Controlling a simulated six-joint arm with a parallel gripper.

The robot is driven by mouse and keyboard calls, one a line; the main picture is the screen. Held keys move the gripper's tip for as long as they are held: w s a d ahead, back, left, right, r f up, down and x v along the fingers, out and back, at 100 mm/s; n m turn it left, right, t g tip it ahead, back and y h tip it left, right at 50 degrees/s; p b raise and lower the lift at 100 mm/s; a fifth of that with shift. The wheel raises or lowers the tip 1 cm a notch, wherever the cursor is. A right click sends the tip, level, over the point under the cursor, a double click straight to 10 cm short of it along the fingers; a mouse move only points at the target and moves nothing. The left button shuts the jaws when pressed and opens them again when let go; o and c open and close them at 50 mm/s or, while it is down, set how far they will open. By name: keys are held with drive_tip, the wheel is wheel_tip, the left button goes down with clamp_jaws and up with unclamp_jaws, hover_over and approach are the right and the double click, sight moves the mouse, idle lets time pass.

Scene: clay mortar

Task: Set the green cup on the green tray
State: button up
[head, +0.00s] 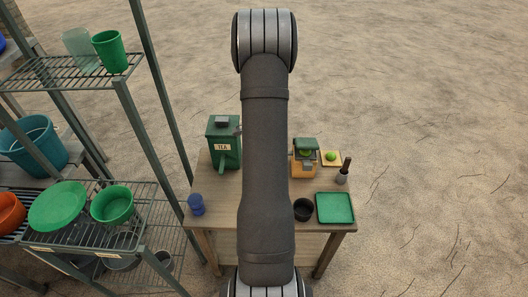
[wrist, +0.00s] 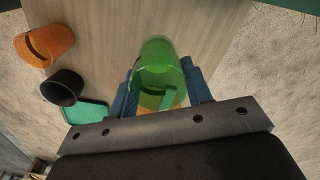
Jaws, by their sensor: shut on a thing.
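A translucent green cup (wrist: 158,62) is between the blue fingers of my gripper (wrist: 161,82) in the wrist view. The gripper is shut on it. The cup is above the wooden table; its exact height is hard to tell. The green tray (head: 335,208) lies flat and empty at the table's front right in the head view. It also shows in the wrist view (wrist: 91,112), left of the held cup and apart from it, partly hidden by the gripper's body. In the head view my arm hides the gripper and the held cup.
A black cup (head: 303,209) stands just left of the tray. A blue cup (head: 196,204) and a green dispenser (head: 221,146) stand on the table's left. A yellow juicer-like device (head: 304,163) is behind the tray. Another green cup (head: 109,51) stands on the left shelf.

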drive_tip(key=shift+s+d+f+n, duration=0.1)
drive_tip(key=shift+s+d+n, duration=0.15)
drive_tip(key=shift+n, duration=0.45)
drive_tip(key=n, duration=0.1)
drive_tip(key=s+n, duration=0.1)
drive_tip(key=shift+s+d+n, duration=0.2)
drive_tip(key=shift+n, duration=0.2)
drive_tip(key=s+d+m, duration=0.7)
drive_tip(key=d+m, duration=0.2)
drive_tip(key=d, duration=0.4)
drive_tip(key=s+d+m, duration=0.7)
drive_tip(key=d+m, duration=0.1)
drive_tip(key=d, duration=0.5)
drive_tip(key=shift+a+f, duration=0.2)
drive_tip(key=shift+f, duration=3.15)
